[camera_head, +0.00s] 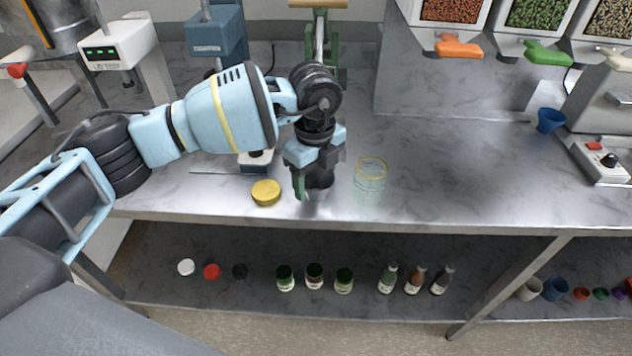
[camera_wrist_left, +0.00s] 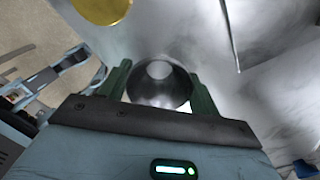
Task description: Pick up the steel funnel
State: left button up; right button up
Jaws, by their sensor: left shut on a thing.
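The steel funnel (camera_wrist_left: 158,88) shows in the left wrist view as a dark, shiny round metal piece between the two green fingers. In the head view it is mostly hidden behind the fingers; a grey part of it (camera_head: 319,191) shows just below them. My left gripper (camera_head: 314,184) points down over the steel counter near its front edge. In the left wrist view the left gripper (camera_wrist_left: 160,90) is shut on the funnel, one finger on each side. I cannot tell whether the funnel touches the counter. My right gripper is not in view.
A clear glass jar (camera_head: 369,186) with a yellow rim stands close to the right of the left gripper. A yellow lid (camera_head: 266,192) lies to its left. Bottles and jars stand on the lower shelf (camera_head: 200,300).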

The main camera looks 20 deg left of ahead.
aim_at(315, 175)
pick_arm(q)
jog(key=shift+r, duration=0.1)
jog(key=shift+r, duration=0.55)
notch_tip(315, 175, up, 2)
jog(key=shift+r, duration=0.1)
jog(key=s+a, duration=0.3)
jog(key=s, duration=0.4)
jog(key=s+a+r, duration=0.1)
jog(key=s+a, duration=0.3)
jog(key=s, duration=0.3)
jog(key=shift+s+r, duration=0.15)
jog(key=shift+r, duration=0.15)
jog(key=shift+a, duration=0.1)
